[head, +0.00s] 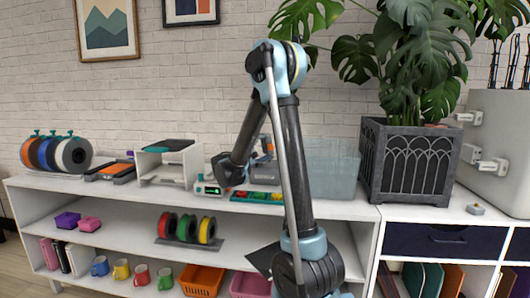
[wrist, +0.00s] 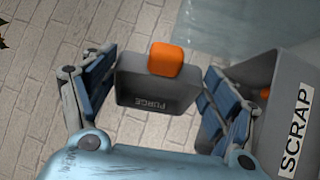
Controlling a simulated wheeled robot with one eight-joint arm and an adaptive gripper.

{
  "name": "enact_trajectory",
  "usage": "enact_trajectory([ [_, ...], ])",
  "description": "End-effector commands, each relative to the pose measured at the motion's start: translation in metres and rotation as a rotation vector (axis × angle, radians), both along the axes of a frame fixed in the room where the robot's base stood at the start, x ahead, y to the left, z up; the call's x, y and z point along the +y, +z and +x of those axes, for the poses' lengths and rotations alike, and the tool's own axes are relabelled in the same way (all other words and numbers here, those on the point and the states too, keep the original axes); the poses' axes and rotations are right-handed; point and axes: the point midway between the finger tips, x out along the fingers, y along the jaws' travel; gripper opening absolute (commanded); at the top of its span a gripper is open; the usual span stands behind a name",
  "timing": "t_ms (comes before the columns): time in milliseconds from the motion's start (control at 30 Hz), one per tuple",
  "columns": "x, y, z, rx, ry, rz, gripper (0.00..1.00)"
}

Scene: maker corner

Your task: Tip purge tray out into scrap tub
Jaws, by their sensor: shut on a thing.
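The grey purge tray (wrist: 155,88), marked PURGE, sits between the two blue-padded fingers of my gripper (wrist: 158,82) in the wrist view. My gripper is shut on it. An orange block (wrist: 166,59) shows at the tray's upper edge; how deep it sits is hidden. The grey scrap tub (wrist: 275,75), with a white SCRAP label, is close to the right finger. A bit of orange shows inside the tub.
A clear bin (head: 335,170) stands right of my arm on the white shelf unit (head: 130,195). A planter (head: 408,160) with a large plant is beyond it. A white open stand (head: 168,163), a small device (head: 208,188) and filament spools (head: 56,155) are to the left.

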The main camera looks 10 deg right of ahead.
Motion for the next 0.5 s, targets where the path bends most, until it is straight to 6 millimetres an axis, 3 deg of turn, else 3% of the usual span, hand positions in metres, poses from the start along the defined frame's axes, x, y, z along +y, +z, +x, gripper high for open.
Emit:
enact_trajectory([
  [500, 0.000, 0.018, -0.001, 0.077, 0.000, 0.360, 0.55],
])
